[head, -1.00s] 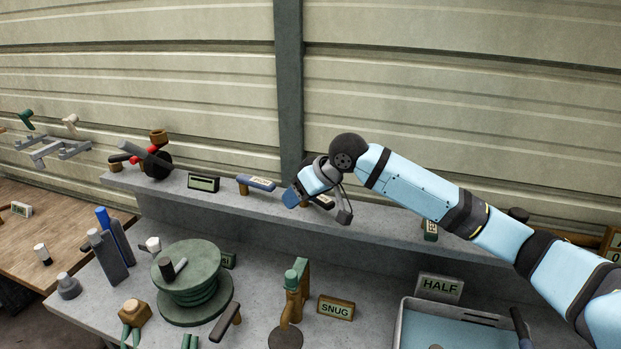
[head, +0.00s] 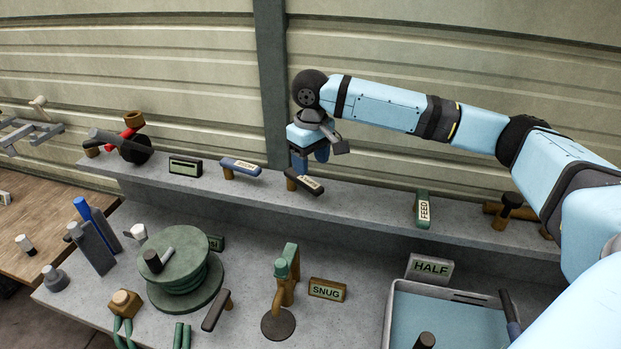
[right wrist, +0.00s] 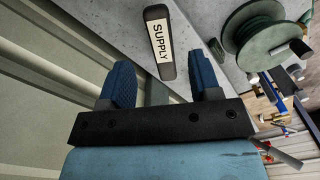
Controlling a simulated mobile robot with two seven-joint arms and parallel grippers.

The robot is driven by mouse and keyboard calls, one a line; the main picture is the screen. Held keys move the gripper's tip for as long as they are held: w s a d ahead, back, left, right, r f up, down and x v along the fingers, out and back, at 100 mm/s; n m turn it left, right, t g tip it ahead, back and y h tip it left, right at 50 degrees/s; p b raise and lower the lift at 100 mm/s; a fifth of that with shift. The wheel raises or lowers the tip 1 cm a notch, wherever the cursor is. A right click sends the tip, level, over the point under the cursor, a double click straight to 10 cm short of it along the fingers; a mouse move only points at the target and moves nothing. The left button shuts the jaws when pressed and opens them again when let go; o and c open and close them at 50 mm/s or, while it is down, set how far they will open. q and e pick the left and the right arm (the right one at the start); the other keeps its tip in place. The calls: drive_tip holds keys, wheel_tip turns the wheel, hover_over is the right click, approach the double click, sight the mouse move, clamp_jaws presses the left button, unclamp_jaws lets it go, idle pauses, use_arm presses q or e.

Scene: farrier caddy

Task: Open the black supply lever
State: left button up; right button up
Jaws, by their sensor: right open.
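The black supply lever (head: 303,182) sits on the raised back ledge, on a brown post, with a pale label. In the right wrist view the lever (right wrist: 166,62) reads SUPPLY and lies between the lines of the two fingers, beyond their tips. My right gripper (head: 311,158) is just above and behind the lever in the head view, fingers pointing down. In the right wrist view its blue fingers (right wrist: 161,75) are spread apart with nothing held between them. I cannot tell whether a finger touches the lever. My left gripper is not in view.
A blue lever (head: 240,165) stands left of the black one, beside a small display box (head: 185,167). A green FEED lever (head: 423,208) stands to the right. Below are a green spool (head: 178,265), a SNUG sign (head: 327,290) and a grey tray (head: 388,318).

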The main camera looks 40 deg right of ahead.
sight(311, 183)
wheel_tip(311, 183, down, 6)
drive_tip(key=shift+f, duration=0.1)
drive_tip(key=shift+c, duration=0.4)
drive_tip(key=shift+w, duration=0.1)
clamp_jaws()
